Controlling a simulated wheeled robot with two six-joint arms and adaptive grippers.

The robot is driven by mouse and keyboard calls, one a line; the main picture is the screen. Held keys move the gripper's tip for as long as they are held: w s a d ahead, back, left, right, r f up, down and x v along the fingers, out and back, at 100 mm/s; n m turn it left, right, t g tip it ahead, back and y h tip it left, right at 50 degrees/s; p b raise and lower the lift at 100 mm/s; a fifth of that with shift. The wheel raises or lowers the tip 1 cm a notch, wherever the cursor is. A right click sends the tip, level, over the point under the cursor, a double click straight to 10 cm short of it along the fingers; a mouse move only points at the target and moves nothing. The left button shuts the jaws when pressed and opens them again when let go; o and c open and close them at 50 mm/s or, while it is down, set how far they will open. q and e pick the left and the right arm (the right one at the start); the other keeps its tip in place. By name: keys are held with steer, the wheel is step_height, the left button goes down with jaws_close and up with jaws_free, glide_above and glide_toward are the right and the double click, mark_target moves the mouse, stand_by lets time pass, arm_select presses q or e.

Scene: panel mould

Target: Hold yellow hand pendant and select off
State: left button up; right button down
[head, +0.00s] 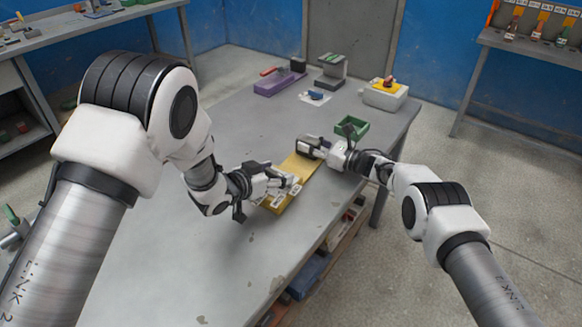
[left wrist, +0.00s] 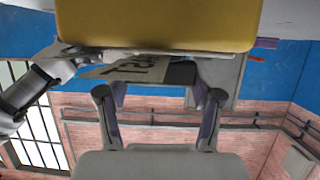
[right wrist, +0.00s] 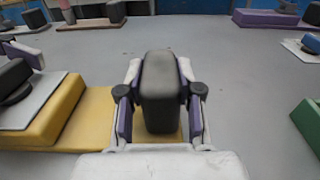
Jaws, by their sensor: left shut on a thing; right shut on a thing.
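The yellow hand pendant (head: 303,166) lies over the grey table between my two grippers. It fills the top of the left wrist view (left wrist: 155,25) and shows at left in the right wrist view (right wrist: 62,118). A white plate (right wrist: 25,95) with a dark knob (right wrist: 14,80) is on it. My right gripper (head: 308,148) is at the far end, shut on an upright dark grey block (right wrist: 159,95) above the yellow body.
A green tray (head: 352,128) stands beyond my right gripper. A white box (head: 386,95) with a red and yellow top, a blue part (head: 315,97), a purple block (head: 279,83) and a grey device (head: 331,72) stand at the back. The table's left middle is clear.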

arm_select(q)
steer(key=shift+n+t+y, duration=0.3)
steer(key=shift+n+y, duration=0.2)
arm_select(e)
steer(key=shift+a, duration=0.1)
arm_select(q)
steer(key=o, duration=1.2)
steer(key=shift+c, duration=0.2)
steer(key=v, duration=1.2)
steer(key=shift+f, duration=0.1)
arm_select(e)
steer(key=c, duration=0.7)
jaws_free()
